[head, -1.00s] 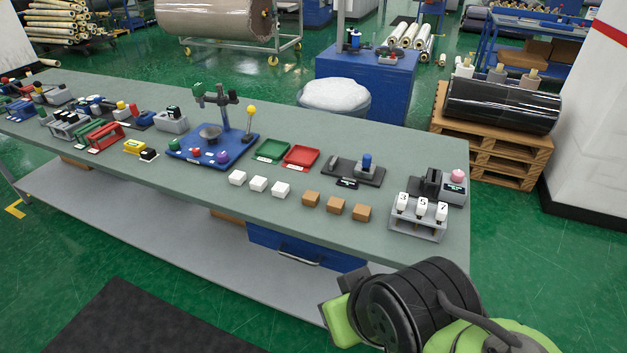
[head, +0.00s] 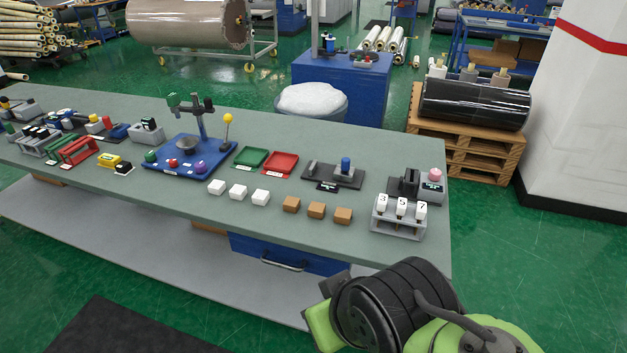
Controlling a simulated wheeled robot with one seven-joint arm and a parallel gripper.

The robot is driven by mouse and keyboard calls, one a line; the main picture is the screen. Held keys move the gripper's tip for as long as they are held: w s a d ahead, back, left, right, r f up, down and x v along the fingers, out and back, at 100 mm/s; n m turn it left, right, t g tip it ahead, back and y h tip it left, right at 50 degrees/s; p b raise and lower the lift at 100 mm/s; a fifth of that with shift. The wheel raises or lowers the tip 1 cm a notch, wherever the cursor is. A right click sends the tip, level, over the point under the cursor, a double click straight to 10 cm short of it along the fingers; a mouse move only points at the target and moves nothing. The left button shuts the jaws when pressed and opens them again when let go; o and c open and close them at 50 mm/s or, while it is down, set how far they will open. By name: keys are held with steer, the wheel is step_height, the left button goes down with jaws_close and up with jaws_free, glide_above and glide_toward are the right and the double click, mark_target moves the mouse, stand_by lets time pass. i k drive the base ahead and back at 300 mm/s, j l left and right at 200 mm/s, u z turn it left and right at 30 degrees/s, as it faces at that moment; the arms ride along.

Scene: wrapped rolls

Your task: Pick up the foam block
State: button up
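Three small white blocks (head: 238,192) sit in a row near the front edge of the workbench (head: 330,235). Three brown blocks (head: 316,210) continue the row to the right. They look alike within each colour, and I cannot tell from the picture which is foam. All rest on the bench top, apart from one another. My green and black arm shows at the lower right, in front of the bench. My gripper is not visible in this view.
Behind the blocks are a green tray (head: 251,158), a red tray (head: 281,164) and a blue stand base (head: 190,166). A grey rack with numbered white pieces (head: 399,221) stands to the right. The bench strip before the blocks is clear.

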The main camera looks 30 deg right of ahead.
mark_target(261, 197)
steer(key=i+j, duration=0.35)
steer(key=i, duration=0.15)
steer(key=i+j+u, duration=0.1)
steer(key=i+j, duration=0.25)
steer(key=i, duration=0.2)
steer(key=i+j, duration=0.3)
steer(key=i, duration=0.2)
